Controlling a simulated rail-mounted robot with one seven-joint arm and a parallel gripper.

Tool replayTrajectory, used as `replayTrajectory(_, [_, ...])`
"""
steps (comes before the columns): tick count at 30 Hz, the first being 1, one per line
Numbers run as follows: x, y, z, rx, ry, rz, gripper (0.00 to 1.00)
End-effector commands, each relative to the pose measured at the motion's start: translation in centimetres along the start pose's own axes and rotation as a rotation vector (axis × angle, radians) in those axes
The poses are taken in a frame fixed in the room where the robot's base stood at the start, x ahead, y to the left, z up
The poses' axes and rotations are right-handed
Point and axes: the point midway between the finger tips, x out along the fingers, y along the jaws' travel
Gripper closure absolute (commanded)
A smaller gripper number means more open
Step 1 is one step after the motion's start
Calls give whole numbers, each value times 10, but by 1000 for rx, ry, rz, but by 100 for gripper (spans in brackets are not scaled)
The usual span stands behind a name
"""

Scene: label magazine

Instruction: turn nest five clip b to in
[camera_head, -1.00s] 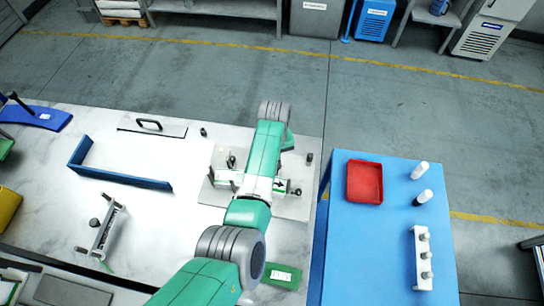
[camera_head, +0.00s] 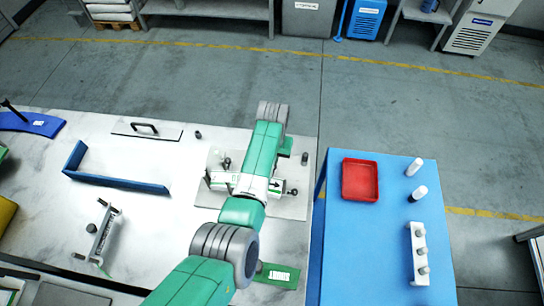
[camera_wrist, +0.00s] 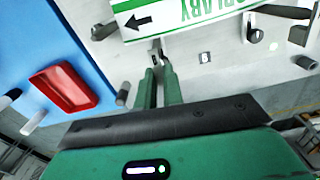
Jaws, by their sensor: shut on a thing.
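A white label plate with a green band and black arrow (camera_wrist: 170,14) lies across a grey base plate (camera_wrist: 215,85) in the wrist view. In the head view its arrow end (camera_head: 276,186) shows beside my arm. My gripper (camera_wrist: 158,70) points at the base plate near the label's edge, its green fingers close together on a small dark clip (camera_wrist: 156,55). The fingers hide most of this clip, so its turn cannot be read. Another clip (camera_wrist: 255,34) stands right of it, with a bar over the label. A small number tag (camera_wrist: 205,57) sits between them. My arm hides the gripper in the head view.
A blue table (camera_head: 350,240) stands to the right with a red tray (camera_head: 360,180), white-capped bottles (camera_head: 415,167) and a white rack (camera_head: 417,250). A dark post (camera_wrist: 122,97) stands near my fingers. A blue angled fence (camera_head: 115,180) lies on the bench's left.

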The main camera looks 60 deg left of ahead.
Motion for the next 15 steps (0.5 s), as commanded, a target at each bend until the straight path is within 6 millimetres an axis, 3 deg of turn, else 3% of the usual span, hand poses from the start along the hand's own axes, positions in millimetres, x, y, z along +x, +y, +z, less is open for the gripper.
replayTrajectory(12, [-2, 0, -1, 7, 1, -1, 100])
replayTrajectory(13, [-2, 0, -1, 7, 1, -1, 87])
replayTrajectory(15, [-2, 0, -1, 6, 1, -1, 73])
